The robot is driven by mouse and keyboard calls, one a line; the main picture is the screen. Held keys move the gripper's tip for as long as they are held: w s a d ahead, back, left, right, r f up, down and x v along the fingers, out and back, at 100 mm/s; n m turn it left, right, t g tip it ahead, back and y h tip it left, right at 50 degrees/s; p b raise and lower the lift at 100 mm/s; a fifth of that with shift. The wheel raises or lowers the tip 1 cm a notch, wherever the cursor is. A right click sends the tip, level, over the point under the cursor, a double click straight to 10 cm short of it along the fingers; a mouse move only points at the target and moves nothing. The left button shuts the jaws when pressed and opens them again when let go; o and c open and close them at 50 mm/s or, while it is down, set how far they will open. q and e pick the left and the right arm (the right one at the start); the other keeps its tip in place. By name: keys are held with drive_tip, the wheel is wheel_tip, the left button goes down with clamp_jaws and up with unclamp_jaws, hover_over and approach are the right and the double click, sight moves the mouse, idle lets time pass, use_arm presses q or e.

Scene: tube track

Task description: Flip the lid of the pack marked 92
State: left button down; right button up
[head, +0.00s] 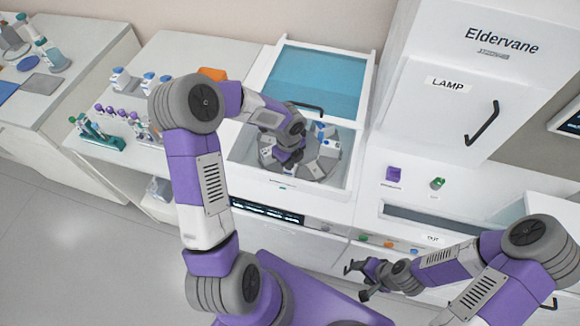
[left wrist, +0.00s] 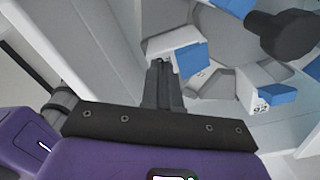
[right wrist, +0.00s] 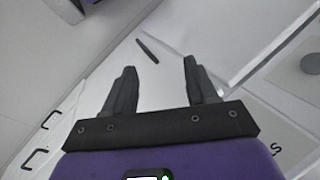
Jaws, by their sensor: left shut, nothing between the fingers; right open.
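The pack marked 92 (left wrist: 262,106) is a small white block with a blue part (left wrist: 281,94) on it, right of centre in the left wrist view. It sits on the grey round carousel inside the open-topped machine (head: 237,150). I cannot tell how its lid stands. My left gripper (left wrist: 160,68) is shut and empty, left of this pack and apart from it. Its tips are close to another white pack with a blue part (left wrist: 187,56); contact is unclear. In the head view the left gripper (head: 286,158) is down in the machine. My right gripper (head: 358,282) is open and empty, before the cabinets.
The machine's blue glazed cover (head: 318,80) stands raised behind the carousel. A dark round knob (left wrist: 284,35) rises at the carousel's middle. Several packs stand around it. A rack of tubes (head: 98,138) and bottles are on the left bench. The LAMP cabinet (head: 445,110) stands right.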

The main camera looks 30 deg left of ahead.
use_arm(q)
drive_tip(key=shift+f, duration=0.2)
drive_tip(key=shift+r, duration=0.15)
drive_tip(key=shift+r+p, duration=0.35)
drive_tip(key=shift+p, duration=0.05)
drive_tip(key=shift+w, duration=0.3)
idle(0.5)
